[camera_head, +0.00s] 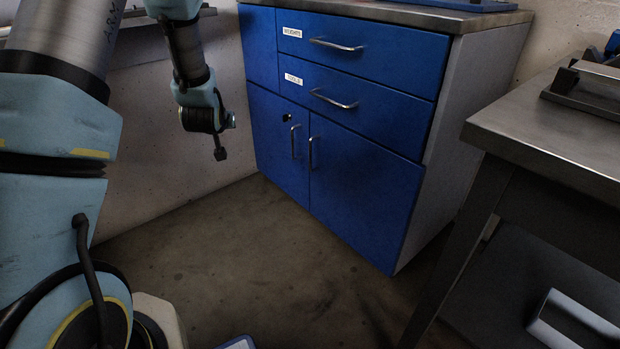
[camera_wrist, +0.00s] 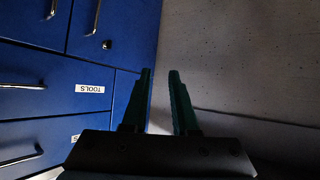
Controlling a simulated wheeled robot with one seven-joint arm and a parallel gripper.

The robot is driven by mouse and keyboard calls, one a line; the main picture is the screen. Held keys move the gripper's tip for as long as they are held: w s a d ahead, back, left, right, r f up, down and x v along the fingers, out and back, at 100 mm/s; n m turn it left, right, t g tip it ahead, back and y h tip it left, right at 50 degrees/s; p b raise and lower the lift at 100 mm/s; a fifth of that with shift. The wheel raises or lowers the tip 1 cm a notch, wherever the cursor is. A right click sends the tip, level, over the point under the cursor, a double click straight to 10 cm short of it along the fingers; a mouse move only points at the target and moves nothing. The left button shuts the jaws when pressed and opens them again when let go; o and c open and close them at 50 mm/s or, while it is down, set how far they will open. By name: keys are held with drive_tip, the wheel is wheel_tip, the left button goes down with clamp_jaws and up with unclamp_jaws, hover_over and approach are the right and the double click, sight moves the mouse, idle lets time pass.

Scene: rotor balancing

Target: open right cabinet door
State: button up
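The blue cabinet has two lower doors, both closed. The right cabinet door (camera_head: 365,195) has a vertical metal handle (camera_head: 311,153) near its left edge. In the wrist view, which is turned upside down, this right door (camera_wrist: 22,22) is at the top left with its handle (camera_wrist: 52,9) at the top edge. The left door (camera_head: 272,150) has its own handle (camera_head: 294,142) and a dark lock. My gripper (camera_head: 220,153) hangs left of the cabinet, apart from both doors. In the wrist view my gripper (camera_wrist: 160,73) has its fingers apart with nothing between them.
Two closed drawers with labels (camera_head: 292,32) and horizontal handles (camera_head: 337,45) are above the doors. A metal-topped table (camera_head: 560,125) stands at the right, close to the cabinet's side. The floor (camera_head: 270,255) before the cabinet is clear. A pale wall is at the left.

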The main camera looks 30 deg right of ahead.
drive_tip(key=d+f+m+t+h+b, duration=0.2)
drive_tip(key=d+f+h+b, duration=0.1)
drive_tip(key=d+f+b, duration=0.7)
drive_tip(key=m+h+b, duration=0.3)
drive_tip(key=h+b, duration=0.2)
drive_tip(key=b, duration=0.1)
approach(310, 157)
drive_tip(key=b+x, duration=0.3)
drive_tip(key=x, duration=0.7)
drive_tip(key=shift+w+d+r+b, duration=0.1)
drive_tip(key=shift+w+d+b, duration=0.1)
drive_tip(key=shift+b, duration=0.15)
clamp_jaws()
